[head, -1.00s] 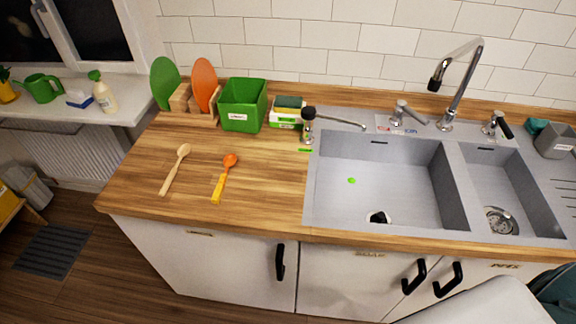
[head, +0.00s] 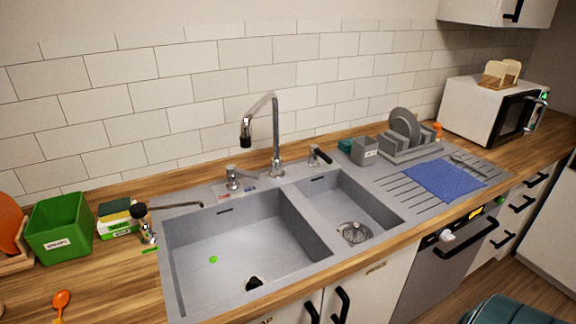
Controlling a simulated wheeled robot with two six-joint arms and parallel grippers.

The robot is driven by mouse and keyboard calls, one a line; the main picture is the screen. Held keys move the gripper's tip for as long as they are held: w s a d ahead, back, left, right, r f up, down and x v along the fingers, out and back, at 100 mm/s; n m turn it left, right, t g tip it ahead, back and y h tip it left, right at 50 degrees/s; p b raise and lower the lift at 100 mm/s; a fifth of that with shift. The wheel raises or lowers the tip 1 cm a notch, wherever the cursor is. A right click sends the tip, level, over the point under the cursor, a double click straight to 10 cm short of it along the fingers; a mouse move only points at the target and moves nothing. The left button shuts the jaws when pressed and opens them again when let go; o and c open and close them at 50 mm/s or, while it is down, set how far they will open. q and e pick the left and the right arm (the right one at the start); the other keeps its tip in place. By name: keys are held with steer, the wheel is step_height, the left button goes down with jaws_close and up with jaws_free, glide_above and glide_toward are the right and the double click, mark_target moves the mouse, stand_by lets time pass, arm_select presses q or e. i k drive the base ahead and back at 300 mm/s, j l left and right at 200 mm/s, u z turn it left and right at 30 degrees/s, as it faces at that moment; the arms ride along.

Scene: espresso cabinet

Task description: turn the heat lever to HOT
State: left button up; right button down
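A small chrome lever (head: 236,179) stands on the back rim of the sink, left of the tall tap (head: 274,140). A little red and blue label lies on the rim by its foot; its lettering is too small to read. A second lever with a black handle (head: 320,156) stands right of the tap. I cannot tell from its look which setting the chrome lever is at. Neither of my grippers shows in the head view.
The grey double sink (head: 180,285) fills the middle of the counter. A green bin (head: 58,228), a sponge box (head: 118,222) and a black-topped dispenser (head: 143,222) stand to its left. A dish rack (head: 405,145) and blue mat (head: 443,181) lie right.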

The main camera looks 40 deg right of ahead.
mark_target(230, 169)
steer(key=z, duration=0.8)
steer(key=k+l+z, duration=0.1)
steer(key=l, duration=0.25)
steer(key=k, duration=0.1)
